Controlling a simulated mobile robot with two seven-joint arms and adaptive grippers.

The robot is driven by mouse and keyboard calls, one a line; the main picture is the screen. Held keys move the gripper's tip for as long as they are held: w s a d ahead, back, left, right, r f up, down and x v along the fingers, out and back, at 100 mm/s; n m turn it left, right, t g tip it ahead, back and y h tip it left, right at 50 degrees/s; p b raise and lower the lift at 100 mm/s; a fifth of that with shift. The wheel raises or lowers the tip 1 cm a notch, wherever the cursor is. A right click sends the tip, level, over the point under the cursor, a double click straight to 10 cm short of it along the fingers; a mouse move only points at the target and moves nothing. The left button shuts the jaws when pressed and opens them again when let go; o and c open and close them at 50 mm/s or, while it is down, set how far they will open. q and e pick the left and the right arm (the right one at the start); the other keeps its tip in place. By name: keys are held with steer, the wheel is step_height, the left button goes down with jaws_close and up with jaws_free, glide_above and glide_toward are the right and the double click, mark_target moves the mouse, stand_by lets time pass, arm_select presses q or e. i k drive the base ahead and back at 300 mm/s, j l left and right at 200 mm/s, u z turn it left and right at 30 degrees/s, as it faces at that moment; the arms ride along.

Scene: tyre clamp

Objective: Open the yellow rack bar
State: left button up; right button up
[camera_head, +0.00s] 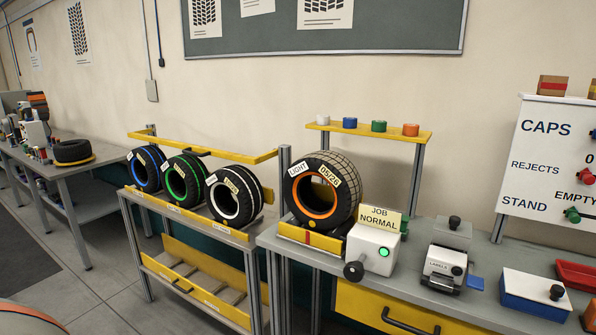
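The tyres on the rack have blue (146,168), green (184,180) and white (234,195) rings. Neither of my grippers is in view.
A lower yellow bar (200,294) with a handle crosses the rack's lower shelf. To the right, a workbench holds an orange-rimmed tyre (322,190), a white box (373,248) with a black knob, and a label device (445,266). Grey floor (95,280) lies clear at left.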

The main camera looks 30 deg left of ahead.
mark_target(201, 151)
steer(key=j+u, duration=1.5)
steer(key=l, duration=0.05)
